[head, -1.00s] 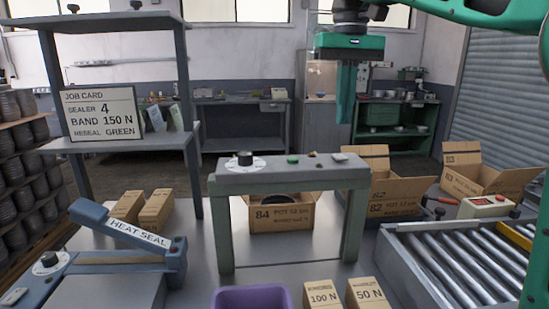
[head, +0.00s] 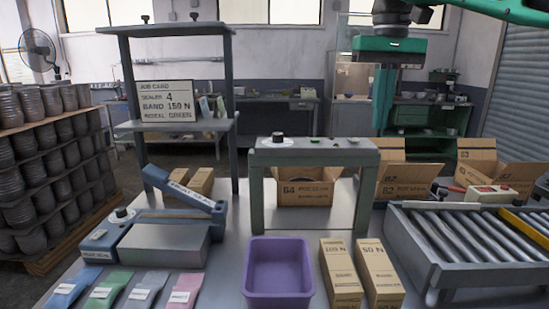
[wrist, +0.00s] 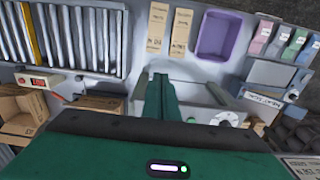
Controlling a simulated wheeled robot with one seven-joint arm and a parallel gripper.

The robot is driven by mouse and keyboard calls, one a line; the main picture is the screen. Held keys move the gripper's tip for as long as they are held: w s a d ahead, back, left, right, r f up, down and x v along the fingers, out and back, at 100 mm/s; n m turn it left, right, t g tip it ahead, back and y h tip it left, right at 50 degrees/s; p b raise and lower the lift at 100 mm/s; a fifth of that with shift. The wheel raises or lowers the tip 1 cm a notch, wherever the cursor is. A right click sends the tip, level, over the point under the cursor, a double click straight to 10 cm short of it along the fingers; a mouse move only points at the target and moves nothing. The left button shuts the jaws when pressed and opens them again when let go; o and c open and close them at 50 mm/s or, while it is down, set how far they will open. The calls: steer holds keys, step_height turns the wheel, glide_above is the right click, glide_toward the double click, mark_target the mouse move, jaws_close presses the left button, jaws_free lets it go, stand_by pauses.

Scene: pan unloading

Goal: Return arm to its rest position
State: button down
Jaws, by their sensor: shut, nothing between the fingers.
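My gripper (head: 382,112) hangs at the upper right of the head view, fingers pointing down and shut with nothing between them. It is in the air in front of the far wall and green bench, above the cardboard boxes behind the table. In the wrist view my gripper (wrist: 160,84) shows its green fingers together, over the grey gantry stand (wrist: 190,92). No object is held. The same gantry stand (head: 312,156) stands upright in the middle of the table, with a dark knob and a green button on top.
A purple bin (head: 278,272), a 100 N carton (head: 341,275) and a 50 N carton (head: 376,272) stand in front. A roller conveyor (head: 470,245) is at right. A heat sealer (head: 165,245), coloured pouches (head: 108,290) and a shelf (head: 180,127) are at left.

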steer(key=s+d+f+m, duration=0.4)
steer(key=s+d+f, duration=0.7)
steer(key=d+f, duration=0.45)
steer(key=s+d+f+m, duration=0.1)
steer(key=s+d+f, duration=0.1)
steer(key=s+f, duration=0.6)
steer(key=s+d+f+m, duration=0.1)
steer(key=s+f, duration=0.7)
steer(key=shift+s+d+f, duration=0.3)
steer(key=shift+d+f, duration=0.05)
steer(key=shift+d, duration=0.05)
steer(key=shift+w+f, duration=0.2)
steer(key=shift+w, duration=0.4)
